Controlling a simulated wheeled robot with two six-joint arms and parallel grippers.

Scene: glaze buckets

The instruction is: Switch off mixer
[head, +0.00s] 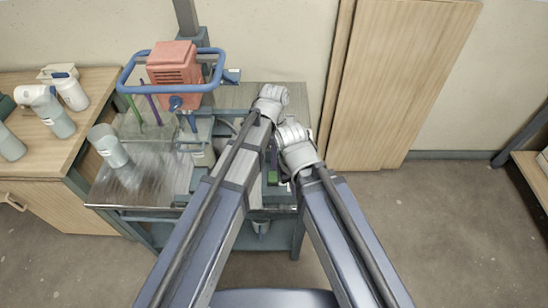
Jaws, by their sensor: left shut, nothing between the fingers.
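The mixer has a red motor housing (174,72) with a blue guard rail (128,78) around it, on a grey column at the back of the metal bench. A blue part shows under the housing above a pale bucket (201,145). My left gripper (272,96) is at the right of the mixer, clear of the red housing; it is shut and empty, its fingers small and mostly hidden by the wrist. My right arm ends just right of and nearer than the left one; its fingers are hidden behind its white wrist. I cannot make out the mixer's switch.
The metal bench (130,180) carries a grey-white jug (108,146) at left. A wooden cabinet (40,135) at far left holds several jugs. Wooden boards (400,85) lean on the wall right of the bench. Floor at right is clear. My two arms run close together over the bench's right part.

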